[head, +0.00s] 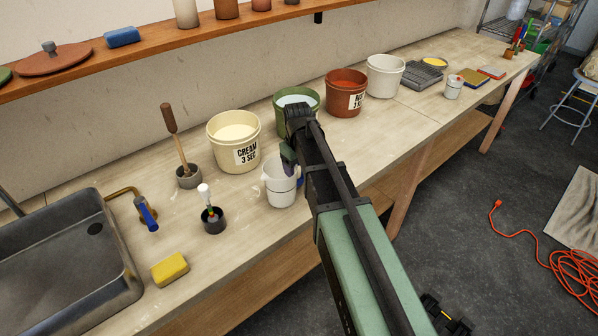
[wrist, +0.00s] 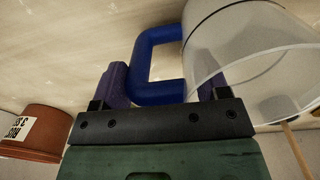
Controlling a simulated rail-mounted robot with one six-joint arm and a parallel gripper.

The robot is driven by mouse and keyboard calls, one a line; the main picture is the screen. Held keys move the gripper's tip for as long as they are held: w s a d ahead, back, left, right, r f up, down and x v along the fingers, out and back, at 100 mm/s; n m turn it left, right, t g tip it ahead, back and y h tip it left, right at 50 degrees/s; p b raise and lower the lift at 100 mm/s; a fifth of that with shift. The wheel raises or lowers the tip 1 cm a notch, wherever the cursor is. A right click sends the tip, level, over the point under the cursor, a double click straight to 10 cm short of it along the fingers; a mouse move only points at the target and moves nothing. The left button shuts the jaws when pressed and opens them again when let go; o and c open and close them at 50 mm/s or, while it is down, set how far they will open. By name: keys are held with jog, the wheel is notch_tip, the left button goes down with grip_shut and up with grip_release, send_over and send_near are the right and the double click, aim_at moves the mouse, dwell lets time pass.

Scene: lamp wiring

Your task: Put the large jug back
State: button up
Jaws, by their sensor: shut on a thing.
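The large jug (head: 281,188) is whitish and translucent in the head view, upright at the bench's front, in front of the cream and green buckets. Its clear body (wrist: 245,45) and blue handle (wrist: 145,62) fill the upper part of the wrist view. My gripper (head: 289,157) comes in from the right in the head view, and partly hides the handle side. In the wrist view my gripper (wrist: 160,90) has its purple fingers on either side of the handle, shut on it. I cannot tell whether the jug's base touches the bench.
The cream bucket (head: 234,146), green bucket (head: 283,99), rust bucket (head: 340,98) and white bucket (head: 385,78) line the back. A dark brush cup (head: 213,224), yellow sponge (head: 170,268) and sink (head: 65,265) are left. A small white pot (head: 453,90) stands farther right. Bare bench (head: 420,115) lies before it.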

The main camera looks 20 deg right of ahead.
jog(key=o, duration=1.6)
jog(key=shift+f, duration=0.1)
jog(key=r+p, duration=1.2)
jog(key=shift+s+a+r, duration=0.1)
jog(key=shift+a+r, duration=0.1)
jog(key=shift+r, duration=0.15)
jog(key=shift+s+a+f, duration=0.1)
jog(key=shift+s, duration=0.15)
jog(key=s+a+m, duration=0.2)
jog(key=s, duration=0.6)
jog(key=s+a+m, duration=0.2)
jog(key=s+a, duration=0.1)
jog(key=s, duration=0.6)
jog(key=shift+s+a, duration=0.25)
jog(key=shift+a, duration=0.1)
